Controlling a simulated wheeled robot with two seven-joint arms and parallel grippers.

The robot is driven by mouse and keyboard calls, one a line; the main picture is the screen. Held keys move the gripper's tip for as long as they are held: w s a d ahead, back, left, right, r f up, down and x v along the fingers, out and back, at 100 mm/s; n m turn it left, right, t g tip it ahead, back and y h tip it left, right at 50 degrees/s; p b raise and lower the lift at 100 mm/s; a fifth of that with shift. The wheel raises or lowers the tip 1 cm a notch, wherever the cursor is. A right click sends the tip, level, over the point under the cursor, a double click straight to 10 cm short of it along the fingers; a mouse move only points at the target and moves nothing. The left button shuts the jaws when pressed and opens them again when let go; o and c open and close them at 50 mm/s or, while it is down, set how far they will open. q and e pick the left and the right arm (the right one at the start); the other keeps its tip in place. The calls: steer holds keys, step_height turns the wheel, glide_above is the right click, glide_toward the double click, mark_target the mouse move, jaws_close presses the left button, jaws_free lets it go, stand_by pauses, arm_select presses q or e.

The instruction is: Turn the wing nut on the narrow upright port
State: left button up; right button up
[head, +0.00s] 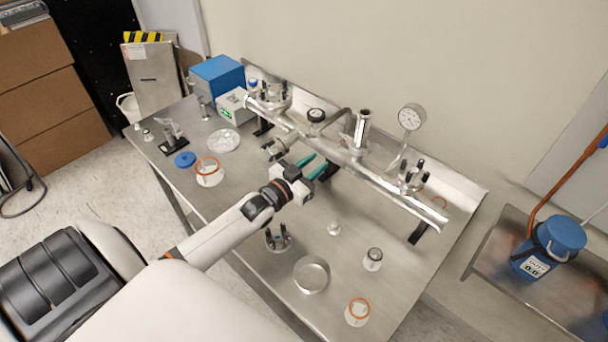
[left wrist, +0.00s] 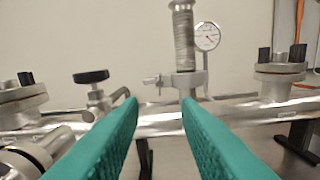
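The narrow upright port (head: 362,128) is a ribbed metal tube standing on the long horizontal manifold pipe (head: 385,186). It also shows in the left wrist view (left wrist: 184,40), with a clamp (left wrist: 188,82) around its base. The wing nut (left wrist: 153,81) sticks out to the left of that clamp in the left wrist view; it is too small to make out in the head view. My left gripper (head: 316,168) has teal fingers and is open and empty. It is in front of the manifold, below and short of the wing nut (left wrist: 158,102). My right gripper is not in view.
A black-knobbed valve (left wrist: 91,77) is left of the port, and a dial gauge (head: 411,117) is right of it. A bolted flange (head: 413,178) stands at the manifold's right end. Loose parts, including a round metal dish (head: 311,275), lie on the front of the steel table.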

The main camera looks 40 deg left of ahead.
arm_select(q)
steer(key=s, duration=0.4)
steer(key=shift+a+b, duration=0.3)
steer(key=shift+b, duration=0.05)
steer(key=shift+s, duration=0.1)
